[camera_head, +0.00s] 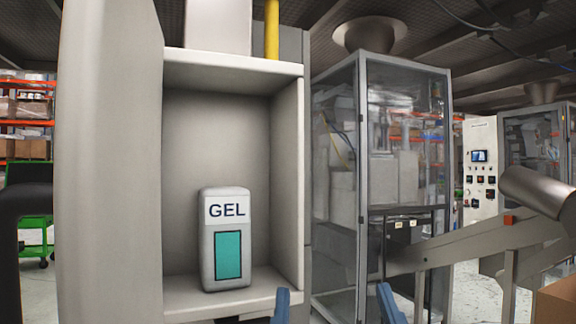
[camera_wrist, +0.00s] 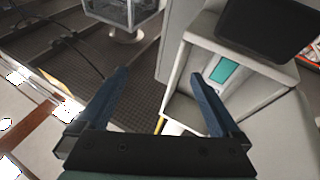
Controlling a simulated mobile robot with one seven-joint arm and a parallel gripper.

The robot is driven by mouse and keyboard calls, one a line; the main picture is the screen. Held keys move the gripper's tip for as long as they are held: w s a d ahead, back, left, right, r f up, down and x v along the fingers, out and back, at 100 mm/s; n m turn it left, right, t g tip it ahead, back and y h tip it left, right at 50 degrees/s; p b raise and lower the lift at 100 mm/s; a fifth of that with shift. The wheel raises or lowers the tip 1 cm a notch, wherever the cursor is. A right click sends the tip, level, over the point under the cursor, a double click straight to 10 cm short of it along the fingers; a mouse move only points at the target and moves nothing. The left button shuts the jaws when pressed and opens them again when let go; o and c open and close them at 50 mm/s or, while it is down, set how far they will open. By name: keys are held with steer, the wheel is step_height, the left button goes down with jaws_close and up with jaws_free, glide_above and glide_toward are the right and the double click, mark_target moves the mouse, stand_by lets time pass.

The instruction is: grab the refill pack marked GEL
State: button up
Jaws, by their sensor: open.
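The refill pack marked GEL (camera_head: 227,245) is grey with a white label and a teal panel. It stands upright on the floor of an open, light grey cabinet compartment (camera_head: 289,180) in the head view. Its teal panel also shows in the wrist view (camera_wrist: 224,71), right of my fingers, with the picture turned over. My gripper (camera_head: 336,303) is open and empty, its two blue fingertips at the bottom edge of the head view, lower and to the right of the pack. Both fingers show fully in the wrist view (camera_wrist: 160,76), apart from the pack.
The compartment's side walls and top board (camera_head: 230,62) frame the pack, with a tall pale panel (camera_head: 110,150) on its left. A glass-walled machine (camera_head: 365,180) stands to the right, with a sloping metal chute (camera_head: 480,245) beyond. The compartment is otherwise empty.

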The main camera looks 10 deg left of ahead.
step_height(320, 180, up, 5)
steer(key=a+n+g+y+p, duration=0.2)
steer(key=a+g+p, duration=0.15)
steer(key=p, duration=0.95)
steer(key=n+g+y+p, duration=0.2)
steer(key=g+p, duration=0.4)
steer(key=p, duration=1)
glide_toward(228, 223)
steer(key=x, duration=0.7)
steer(key=shift+a+p, duration=0.25)
steer(key=shift+p, duration=0.05)
steer(key=shift+p+x, duration=1.15)
steer(key=shift+x, duration=1.6)
steer(key=shift+d+f, duration=0.1)
steer(key=shift+d, duration=0.1)
steer(key=shift+c, duration=0.2)
jaws_close()
